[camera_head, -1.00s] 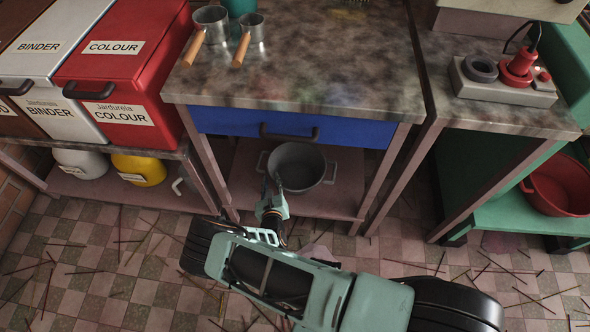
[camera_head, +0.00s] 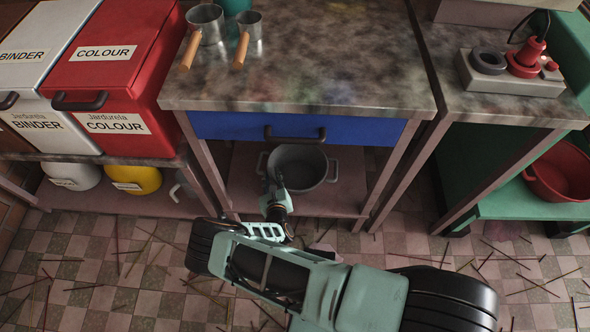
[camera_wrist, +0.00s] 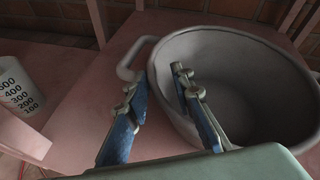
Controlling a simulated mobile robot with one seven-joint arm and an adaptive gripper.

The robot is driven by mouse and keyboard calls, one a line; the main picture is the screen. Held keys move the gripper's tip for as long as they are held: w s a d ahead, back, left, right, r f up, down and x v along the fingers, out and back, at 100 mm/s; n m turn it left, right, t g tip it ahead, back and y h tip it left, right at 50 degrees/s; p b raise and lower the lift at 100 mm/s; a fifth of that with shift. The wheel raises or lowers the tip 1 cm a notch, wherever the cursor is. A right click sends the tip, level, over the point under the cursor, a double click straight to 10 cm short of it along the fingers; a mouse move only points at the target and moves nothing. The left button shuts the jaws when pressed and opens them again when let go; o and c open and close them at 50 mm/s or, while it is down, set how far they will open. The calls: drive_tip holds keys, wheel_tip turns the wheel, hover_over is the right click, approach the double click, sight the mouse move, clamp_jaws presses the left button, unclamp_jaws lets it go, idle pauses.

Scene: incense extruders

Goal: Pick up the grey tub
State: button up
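The grey tub (camera_head: 309,171) stands on the low pink shelf under the table with the blue drawer. It is round, empty inside as far as I see, with a loop handle on each side. In the wrist view the tub (camera_wrist: 285,85) fills the right half, with its left handle (camera_wrist: 131,60) showing. My gripper (camera_wrist: 160,80) is open. One finger is outside the tub's left wall and the other is over the inside, so the near rim lies between them. I cannot tell whether either finger touches the wall. In the head view my gripper (camera_head: 275,185) is at the tub's left front side.
The shelf (camera_head: 240,185) has table legs at both sides, and the blue drawer (camera_head: 300,127) hangs above. A white jug with numbers (camera_wrist: 22,85) stands left. A red bowl (camera_head: 562,172) sits on the green shelf at right. Thin sticks litter the tiled floor.

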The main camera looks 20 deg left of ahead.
drive_tip(key=shift+w+a+f, duration=0.15)
drive_tip(key=shift+w+a, duration=0.05)
drive_tip(key=shift+w, duration=0.2)
clamp_jaws()
